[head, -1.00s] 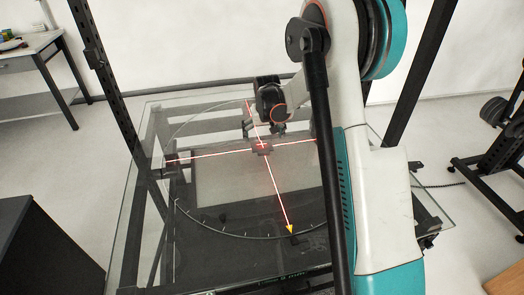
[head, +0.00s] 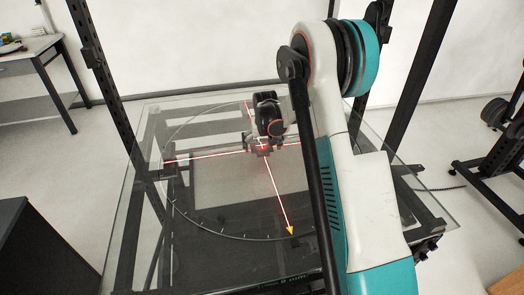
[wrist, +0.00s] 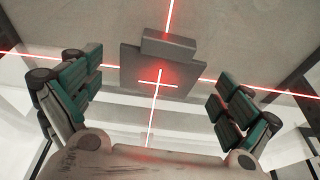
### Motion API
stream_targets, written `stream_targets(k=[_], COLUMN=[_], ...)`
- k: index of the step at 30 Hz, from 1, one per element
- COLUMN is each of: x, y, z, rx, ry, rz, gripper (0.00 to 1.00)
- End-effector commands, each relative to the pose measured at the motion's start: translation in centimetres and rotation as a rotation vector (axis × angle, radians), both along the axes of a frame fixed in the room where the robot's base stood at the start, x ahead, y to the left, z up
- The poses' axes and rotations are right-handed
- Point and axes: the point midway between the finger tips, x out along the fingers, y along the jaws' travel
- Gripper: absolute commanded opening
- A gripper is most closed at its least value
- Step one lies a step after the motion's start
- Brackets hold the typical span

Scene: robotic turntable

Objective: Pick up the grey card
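The grey card (wrist: 130,68) is a flat grey plate with a raised grey block (wrist: 168,45) along one edge. It lies at the crossing of the red laser lines on the glass turntable (head: 208,225). A red cross shines on the plate in the wrist view. My gripper (wrist: 157,88) is open and empty, with one finger pad stack on each side of the card in the picture. In the head view my gripper (head: 265,138) hangs just above the card and partly hides it. I cannot tell the exact gap.
Dark frame posts (head: 103,92) rise at the left and right of the glass table. A black cabinet (head: 40,255) stands at the lower left and a desk (head: 35,52) at the back left. The glass around the card looks clear.

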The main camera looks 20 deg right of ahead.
Motion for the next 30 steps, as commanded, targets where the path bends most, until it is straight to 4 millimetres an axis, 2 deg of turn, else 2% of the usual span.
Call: stream_targets(k=[1, 4, 5, 15, 20, 26, 30], x=[0.0, 0.0, 0.0, 0.0, 0.0, 0.0, 0.0], y=[0.0, 0.0, 0.0, 0.0, 0.0, 0.0, 0.0], z=[0.0, 0.0, 0.0, 0.1, 0.7, 3.3, 6.3], rx=[0.0, 0.0, 0.0, 0.0, 0.0, 0.0, 0.0], ry=[0.0, 0.0, 0.0, 0.0, 0.0, 0.0, 0.0], rz=[0.0, 0.0, 0.0, 0.0, 0.0, 0.0, 0.0], gripper=[0.8, 0.61, 0.58, 0.58, 0.58, 0.58, 0.58])
